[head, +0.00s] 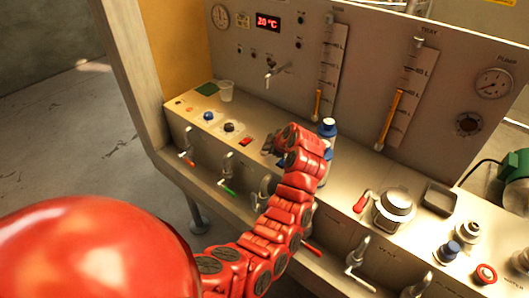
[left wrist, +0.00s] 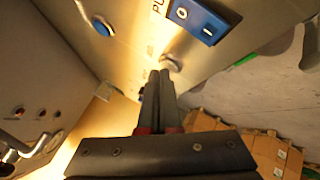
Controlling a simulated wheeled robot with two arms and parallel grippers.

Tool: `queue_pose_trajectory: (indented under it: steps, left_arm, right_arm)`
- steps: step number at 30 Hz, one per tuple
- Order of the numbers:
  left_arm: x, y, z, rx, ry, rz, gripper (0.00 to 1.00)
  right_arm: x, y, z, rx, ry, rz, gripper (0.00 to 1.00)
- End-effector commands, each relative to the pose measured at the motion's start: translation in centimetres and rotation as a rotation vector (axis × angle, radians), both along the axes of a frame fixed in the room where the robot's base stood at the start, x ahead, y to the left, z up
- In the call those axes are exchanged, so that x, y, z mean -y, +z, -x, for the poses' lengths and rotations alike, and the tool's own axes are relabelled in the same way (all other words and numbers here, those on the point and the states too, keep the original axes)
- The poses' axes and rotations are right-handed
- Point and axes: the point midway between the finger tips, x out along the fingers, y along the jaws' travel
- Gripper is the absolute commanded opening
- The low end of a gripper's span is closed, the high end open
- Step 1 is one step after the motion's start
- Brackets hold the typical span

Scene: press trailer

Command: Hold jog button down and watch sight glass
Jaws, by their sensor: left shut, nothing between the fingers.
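My left gripper (head: 267,146) is shut and empty, low over the panel's sloping ledge, just right of a red rocker switch (head: 246,141). In the left wrist view its closed fingertips (left wrist: 159,75) are close to a round grey metal piece (left wrist: 170,63); I cannot tell whether they touch. A blue button (head: 208,116) and a dark round button (head: 229,127) sit farther left on the ledge. No jog label is readable. Two upright sight glasses, left (head: 330,60) and right (head: 405,85), show amber columns in their lower parts. My right gripper is not in view.
A blue-capped bottle (head: 327,128) stands behind my left wrist. A clear cup (head: 225,90) stands at the ledge's left. Several taps, including a green-handled one (head: 226,186), project from the front. A lidded metal pot (head: 394,205) is to the right.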

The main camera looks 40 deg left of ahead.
Motion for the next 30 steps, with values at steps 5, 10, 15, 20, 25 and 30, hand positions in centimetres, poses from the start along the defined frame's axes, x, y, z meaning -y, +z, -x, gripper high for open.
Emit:
queue_pose_trajectory:
  steps: [5, 10, 15, 20, 25, 30]
  left_arm:
    - [0.02, -0.19, -0.01, 0.000, 0.000, 0.000, 0.00]
    - [0.03, -0.29, 0.00, 0.000, 0.000, 0.000, 0.00]
    - [0.03, -0.41, -0.01, 0.000, 0.000, 0.000, 0.00]
    - [0.02, -0.45, 0.00, 0.000, -0.001, 0.001, 0.00]
    - [0.03, -0.45, 0.01, -0.001, 0.000, 0.001, 0.00]
    - [0.02, -0.46, 0.02, -0.001, 0.000, 0.001, 0.00]
  right_arm:
    - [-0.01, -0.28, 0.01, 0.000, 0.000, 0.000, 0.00]
    - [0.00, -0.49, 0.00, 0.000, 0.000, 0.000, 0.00]
    - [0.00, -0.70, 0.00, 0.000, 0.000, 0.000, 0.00]
    - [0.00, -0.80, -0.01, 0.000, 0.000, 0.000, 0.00]
    - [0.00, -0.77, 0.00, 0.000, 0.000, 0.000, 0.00]
    - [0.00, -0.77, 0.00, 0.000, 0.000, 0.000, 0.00]
